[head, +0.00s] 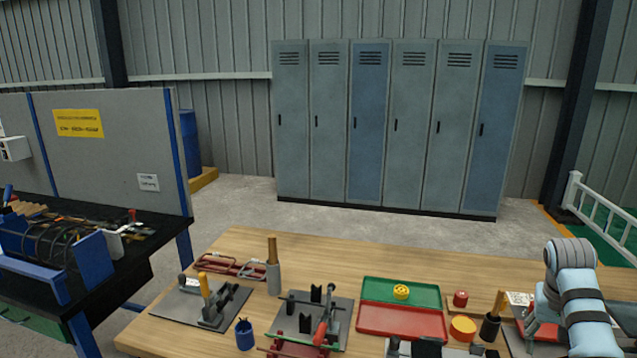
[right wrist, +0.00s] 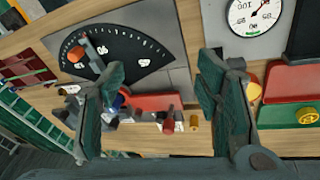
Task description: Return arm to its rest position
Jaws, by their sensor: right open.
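My right arm (head: 575,295) stands at the right edge of the wooden table in the head view, bent over the table's right end. Its gripper is hard to make out there. In the right wrist view my right gripper (right wrist: 163,66) is open, with two dark green fingers wide apart and nothing between them. Beyond the fingers are a black fan-shaped scale plate (right wrist: 117,45) and a red part (right wrist: 150,102) on the table. My left gripper is not in view.
A dark bench with curved bars (head: 50,240) stands left. Lockers (head: 400,130) stand behind, with clear floor before them.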

